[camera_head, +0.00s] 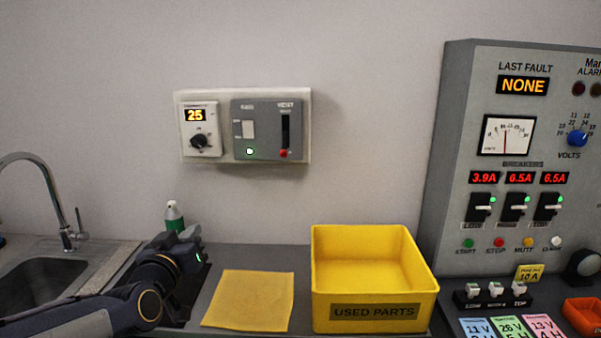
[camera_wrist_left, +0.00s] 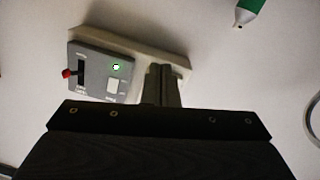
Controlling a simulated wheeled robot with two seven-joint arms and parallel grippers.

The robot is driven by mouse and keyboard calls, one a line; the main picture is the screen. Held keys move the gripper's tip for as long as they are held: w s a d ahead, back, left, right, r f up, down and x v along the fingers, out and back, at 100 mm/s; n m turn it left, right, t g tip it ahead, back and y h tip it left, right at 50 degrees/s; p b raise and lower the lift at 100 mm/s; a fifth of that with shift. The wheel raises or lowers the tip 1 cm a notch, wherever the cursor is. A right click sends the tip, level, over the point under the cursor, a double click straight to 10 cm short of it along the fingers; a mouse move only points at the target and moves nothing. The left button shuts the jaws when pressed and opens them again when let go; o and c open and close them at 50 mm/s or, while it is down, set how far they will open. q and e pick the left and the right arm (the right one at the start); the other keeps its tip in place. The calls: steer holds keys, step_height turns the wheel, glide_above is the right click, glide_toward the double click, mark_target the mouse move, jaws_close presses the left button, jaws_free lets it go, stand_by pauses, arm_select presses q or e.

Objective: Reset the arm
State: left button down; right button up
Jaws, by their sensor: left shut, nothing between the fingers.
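My left arm comes in from the lower left in the head view. My right gripper is not in view.
A yellow bin (camera_head: 372,312) marked USED PARTS stands right of the yellow cloth (camera_head: 249,300). A sink with a faucet (camera_head: 70,238) is at left. A grey breaker cabinet (camera_head: 462,130) fills the right. The wall panel (camera_head: 243,97) reads 25. Wall space above the bin is clear.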

arm_select(q)
steer(key=s+d+f+g+h+p, duration=0.1)
steer(key=s+f+g, duration=0.3)
steer(key=s, duration=0.6)
steer(key=s+d+f+g+p, duration=0.1)
steer(key=s+f+g, duration=0.3)
steer(key=s, duration=0.7)
steer(key=s+d+f+g+h+p, duration=0.1)
steer(key=s+f+g, duration=0.3)
steer(key=s, duration=0.7)
steer(key=shift+f+h+p, duration=0.3)
steer(key=shift+f, duration=0.05)
